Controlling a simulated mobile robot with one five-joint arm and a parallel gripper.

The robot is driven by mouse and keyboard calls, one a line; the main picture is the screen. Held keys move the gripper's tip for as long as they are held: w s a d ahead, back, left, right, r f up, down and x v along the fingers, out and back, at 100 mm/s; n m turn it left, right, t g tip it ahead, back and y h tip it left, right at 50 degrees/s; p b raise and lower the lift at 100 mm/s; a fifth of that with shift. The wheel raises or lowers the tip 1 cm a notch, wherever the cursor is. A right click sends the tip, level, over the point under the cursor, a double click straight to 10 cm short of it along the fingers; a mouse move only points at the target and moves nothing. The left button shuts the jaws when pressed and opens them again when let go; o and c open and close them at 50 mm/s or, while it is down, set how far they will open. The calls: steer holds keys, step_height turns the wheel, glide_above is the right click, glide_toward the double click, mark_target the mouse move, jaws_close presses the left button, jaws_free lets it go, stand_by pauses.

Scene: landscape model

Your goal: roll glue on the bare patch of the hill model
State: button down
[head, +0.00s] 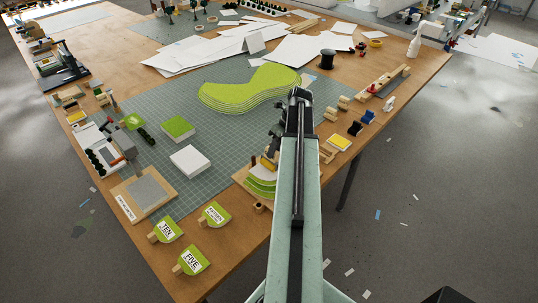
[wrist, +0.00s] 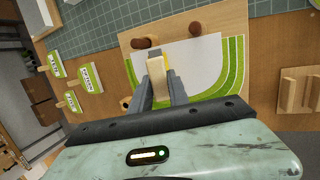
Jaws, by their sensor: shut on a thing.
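In the wrist view, my gripper (wrist: 161,86) is shut on a pale wooden handle (wrist: 156,70). A bit of yellow shows beside the handle; its working end is hidden. Beyond it is a model on a wooden board (wrist: 132,65), with a white bare patch (wrist: 205,58) bordered by curved green layers (wrist: 232,68). The handle overlaps the patch's left part in the picture; I cannot tell whether the tool touches it. In the head view, the model's green layers (head: 261,187) show left of my arm, which partly hides the model and the gripper.
A larger green layered hill (head: 245,92) stands on the cutting mat (head: 225,135). A grey pad (head: 150,192) on a board and several labelled paddles (head: 192,259) lie at the left front. Two brown pegs (wrist: 145,42) stand at the model's back edge. Small wooden blocks (head: 340,142) lie to the right.

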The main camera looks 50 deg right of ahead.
steer(key=shift+s+d+f, duration=0.1)
steer(key=shift+s+d, duration=0.05)
steer(key=shift+d, duration=2.2)
steer(key=shift+d, duration=0.1)
steer(key=shift+s+d, duration=0.15)
steer(key=shift+d, duration=1.75)
steer(key=shift+a, duration=1.95)
steer(key=shift+w+a, duration=0.15)
steer(key=shift+a, duration=0.9)
steer(key=shift+w+a, duration=0.15)
steer(key=shift+a, duration=0.9)
